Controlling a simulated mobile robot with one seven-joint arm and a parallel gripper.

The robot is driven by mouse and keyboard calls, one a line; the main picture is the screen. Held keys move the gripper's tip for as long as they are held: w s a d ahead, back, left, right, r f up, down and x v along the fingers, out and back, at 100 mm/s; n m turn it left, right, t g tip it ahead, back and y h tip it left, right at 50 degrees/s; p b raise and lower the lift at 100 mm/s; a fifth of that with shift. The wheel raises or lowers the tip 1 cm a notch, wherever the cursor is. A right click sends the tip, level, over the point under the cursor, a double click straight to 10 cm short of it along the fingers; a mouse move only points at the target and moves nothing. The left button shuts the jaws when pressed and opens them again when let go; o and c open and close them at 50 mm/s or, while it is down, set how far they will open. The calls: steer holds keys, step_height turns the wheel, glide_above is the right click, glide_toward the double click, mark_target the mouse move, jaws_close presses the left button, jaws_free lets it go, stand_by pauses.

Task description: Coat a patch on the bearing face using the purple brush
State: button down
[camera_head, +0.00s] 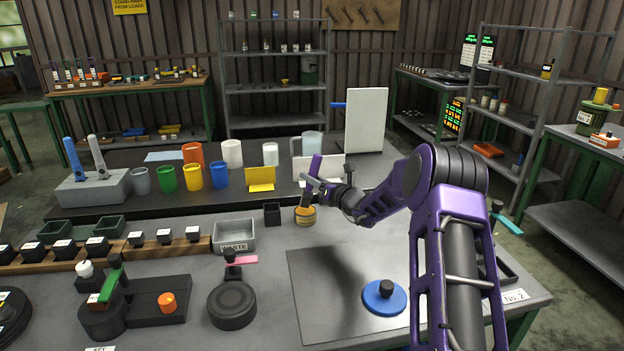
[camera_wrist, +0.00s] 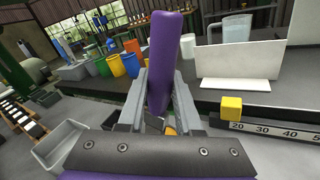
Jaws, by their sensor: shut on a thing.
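The purple brush (camera_head: 315,166) is held upright, slightly tilted, in my gripper (camera_head: 322,184). Its purple handle also shows in the wrist view (camera_wrist: 166,60), clasped between the two grey fingers (camera_wrist: 165,98). The brush's lower end reaches down to the mouth of a small yellow-orange tin (camera_head: 305,221); I cannot tell how deep it goes. A dark round block (camera_head: 232,305) stands on the bench at front centre, and a blue disc with a black knob (camera_head: 371,303) lies on the grey plate. I cannot tell which part is the bearing face.
A grey waste bin (camera_head: 234,243) and a small black box (camera_head: 272,214) stand left of the tin. Coloured cups, including a blue one (camera_head: 220,176), and a yellow stand (camera_head: 261,180) line the raised shelf behind. The grey plate (camera_head: 320,290) has free room.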

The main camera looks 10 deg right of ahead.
mark_target(312, 166)
steer(key=shift+f+b, duration=0.6)
steer(key=shift+f, duration=0.15)
stand_by(1.5)
steer(key=shift+r, duration=0.15)
steer(key=shift+r+p, duration=1.85)
steer(key=shift+r, duration=1.75)
steer(key=shift+f, duration=0.1)
